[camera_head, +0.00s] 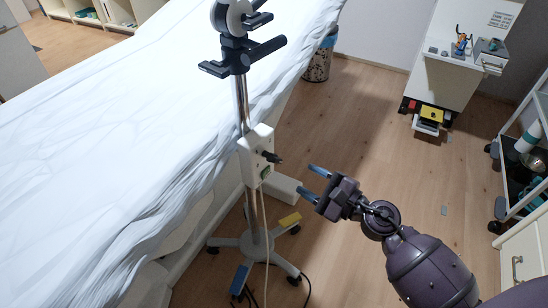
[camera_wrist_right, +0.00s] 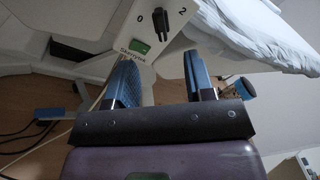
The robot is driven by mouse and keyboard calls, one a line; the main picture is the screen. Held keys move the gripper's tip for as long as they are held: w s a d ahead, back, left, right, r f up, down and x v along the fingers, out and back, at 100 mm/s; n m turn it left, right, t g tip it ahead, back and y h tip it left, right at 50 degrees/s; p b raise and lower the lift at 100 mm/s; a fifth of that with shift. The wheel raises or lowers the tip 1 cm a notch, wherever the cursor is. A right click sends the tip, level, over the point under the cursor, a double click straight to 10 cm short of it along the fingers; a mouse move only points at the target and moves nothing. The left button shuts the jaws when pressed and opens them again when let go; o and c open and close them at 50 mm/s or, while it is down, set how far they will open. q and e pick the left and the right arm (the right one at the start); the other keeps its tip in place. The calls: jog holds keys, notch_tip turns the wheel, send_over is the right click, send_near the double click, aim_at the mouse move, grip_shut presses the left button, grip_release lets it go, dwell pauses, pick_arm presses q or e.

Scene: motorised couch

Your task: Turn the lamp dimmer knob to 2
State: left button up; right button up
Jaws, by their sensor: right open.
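The black dimmer knob (camera_head: 271,157) sticks out from the white control box (camera_head: 256,150) on the lamp pole. In the right wrist view the knob (camera_wrist_right: 161,21) sits between a printed 0 on its left and a 2 on its right. Its body looks roughly upright there; its exact pointer setting cannot be told. My right gripper (camera_head: 308,180) is to the right of the box, open and empty, apart from the knob. In the right wrist view its blue fingers (camera_wrist_right: 161,58) are spread below the knob. My left gripper is not in view.
A green switch (camera_wrist_right: 138,46) sits below the knob. The wheeled lamp base (camera_head: 255,246) and cables are on the floor. A couch with a white sheet (camera_head: 110,130) fills the left. A cart (camera_head: 525,160) stands at right. The wooden floor between is largely free.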

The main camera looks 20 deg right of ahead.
aim_at(278, 161)
jog(key=p+x, duration=0.1)
jog(key=x, duration=0.8)
jog(key=shift+r, duration=0.2)
jog(key=shift+w+a, duration=0.35)
jog(key=shift+w, duration=0.3)
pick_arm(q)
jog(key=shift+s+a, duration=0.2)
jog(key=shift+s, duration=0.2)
pick_arm(e)
grip_shut()
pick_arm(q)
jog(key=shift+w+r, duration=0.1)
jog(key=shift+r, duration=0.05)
